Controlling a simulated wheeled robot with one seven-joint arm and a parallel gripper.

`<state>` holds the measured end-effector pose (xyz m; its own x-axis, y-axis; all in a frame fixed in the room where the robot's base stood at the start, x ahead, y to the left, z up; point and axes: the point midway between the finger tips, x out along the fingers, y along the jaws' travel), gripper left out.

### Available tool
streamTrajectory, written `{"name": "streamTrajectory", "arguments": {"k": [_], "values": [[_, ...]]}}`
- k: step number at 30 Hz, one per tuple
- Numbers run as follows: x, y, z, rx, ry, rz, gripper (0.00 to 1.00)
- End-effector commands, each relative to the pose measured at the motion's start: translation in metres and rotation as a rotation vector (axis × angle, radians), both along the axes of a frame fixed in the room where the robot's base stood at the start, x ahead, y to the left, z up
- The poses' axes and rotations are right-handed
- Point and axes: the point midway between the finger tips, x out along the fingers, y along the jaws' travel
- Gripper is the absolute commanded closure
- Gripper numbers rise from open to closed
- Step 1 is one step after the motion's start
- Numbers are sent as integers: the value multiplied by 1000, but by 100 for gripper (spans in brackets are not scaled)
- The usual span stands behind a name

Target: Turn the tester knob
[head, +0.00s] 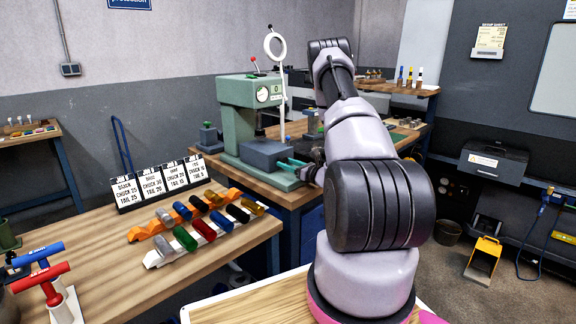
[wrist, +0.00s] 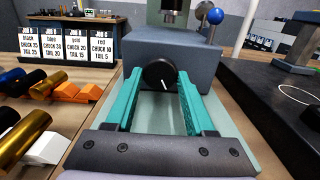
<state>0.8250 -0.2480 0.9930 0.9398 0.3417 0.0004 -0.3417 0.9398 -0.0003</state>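The tester is a green machine (head: 236,118) with a round dial gauge, standing on the wooden bench in the head view. A grey block (head: 262,152) sits at its front, and it fills the top centre of the wrist view (wrist: 190,58). The tester knob (wrist: 159,75) is black and round with a white pointer line, on the block's near face. The line tilts slightly, its lower end to the right. My gripper (wrist: 160,80) is open, with teal fingers on the left and right of the knob. A narrow gap seems to show on each side. In the head view my gripper (head: 293,163) is partly hidden by my arm.
Job cards (head: 160,182) stand on the near bench behind racks of coloured cylinders (head: 192,222). Red and blue T-handled tools (head: 45,275) are at the left. A white ring on a post (head: 275,45) rises beside the tester. In the wrist view a dark surface (wrist: 270,95) lies close at the right.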

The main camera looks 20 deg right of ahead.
Motion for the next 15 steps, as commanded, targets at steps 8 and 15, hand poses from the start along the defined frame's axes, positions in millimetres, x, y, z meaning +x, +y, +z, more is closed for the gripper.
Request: {"name": "streamTrajectory", "arguments": {"k": [8, 15], "values": [[-1, -1, -1, 184, 67, -2, 100], [-1, 0, -1, 282, 105, -1, 100]]}}
